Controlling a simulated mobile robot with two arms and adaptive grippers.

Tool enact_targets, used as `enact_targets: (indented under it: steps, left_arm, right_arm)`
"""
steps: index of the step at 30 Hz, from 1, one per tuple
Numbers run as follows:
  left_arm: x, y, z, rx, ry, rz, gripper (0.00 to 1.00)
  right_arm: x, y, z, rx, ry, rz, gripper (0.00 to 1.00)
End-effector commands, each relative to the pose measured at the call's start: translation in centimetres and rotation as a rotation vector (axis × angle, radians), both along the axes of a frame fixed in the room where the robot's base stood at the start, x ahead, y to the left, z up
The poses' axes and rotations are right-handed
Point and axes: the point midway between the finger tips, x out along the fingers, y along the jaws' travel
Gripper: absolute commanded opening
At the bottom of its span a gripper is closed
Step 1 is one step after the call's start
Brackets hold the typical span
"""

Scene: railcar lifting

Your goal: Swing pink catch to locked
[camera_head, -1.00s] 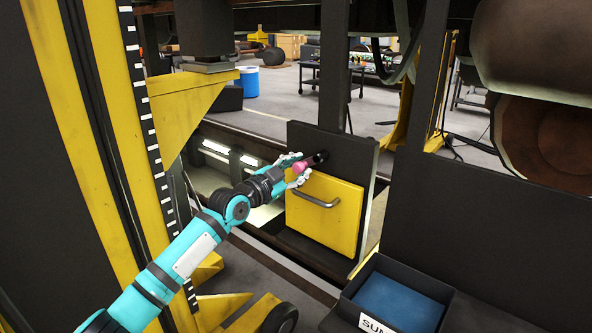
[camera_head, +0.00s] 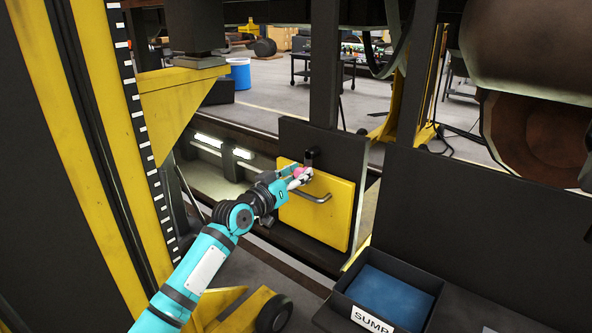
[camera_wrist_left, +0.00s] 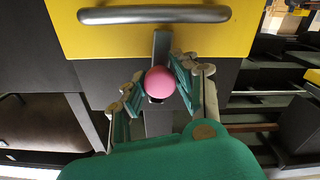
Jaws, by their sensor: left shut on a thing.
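The pink catch knob (camera_head: 303,173) is at the upper edge of a yellow door (camera_head: 322,207) on a dark panel. Its dark lever rises from the knob to a dark pivot (camera_head: 312,154) on the panel above. My left gripper (camera_head: 296,175) is shut on the pink knob. In the left wrist view the pink knob (camera_wrist_left: 159,83) sits between the fingers of the left gripper (camera_wrist_left: 160,88), with the dark lever (camera_wrist_left: 162,46) behind it, over the edge of the yellow door (camera_wrist_left: 180,40). My right gripper is in neither view.
A grey bar handle (camera_head: 310,197) sticks out of the yellow door just below the knob. A dark bin with a blue inside (camera_head: 392,291) and a SUMP label stands at lower right. A yellow lifting column (camera_head: 80,110) stands at left.

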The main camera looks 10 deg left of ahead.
Motion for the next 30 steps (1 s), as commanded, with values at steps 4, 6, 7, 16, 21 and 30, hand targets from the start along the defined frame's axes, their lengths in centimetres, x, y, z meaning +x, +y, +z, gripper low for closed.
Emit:
enact_targets:
  steps: [4, 6, 7, 16, 21, 30]
  left_arm:
    - [-0.16, -0.26, -0.10, -0.056, 0.037, -0.001, 0.00]
    - [-0.21, -0.34, -0.16, -0.076, 0.049, -0.001, 0.00]
    - [-0.23, -0.37, -0.17, -0.082, 0.052, -0.001, 0.00]
    - [-0.29, -0.51, -0.23, -0.112, 0.071, -0.001, 0.00]
    - [-0.30, -0.51, -0.24, -0.113, 0.070, -0.001, 0.00]
    - [-0.28, -0.50, -0.18, -0.112, 0.068, -0.001, 0.51]
  right_arm:
    - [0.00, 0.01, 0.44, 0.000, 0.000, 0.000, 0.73]
    - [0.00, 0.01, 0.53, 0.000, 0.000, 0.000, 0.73]
    - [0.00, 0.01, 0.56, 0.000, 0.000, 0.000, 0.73]
    - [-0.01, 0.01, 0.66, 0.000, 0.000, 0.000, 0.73]
    - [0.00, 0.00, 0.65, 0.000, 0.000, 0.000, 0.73]
    - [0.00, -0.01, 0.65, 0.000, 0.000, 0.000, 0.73]
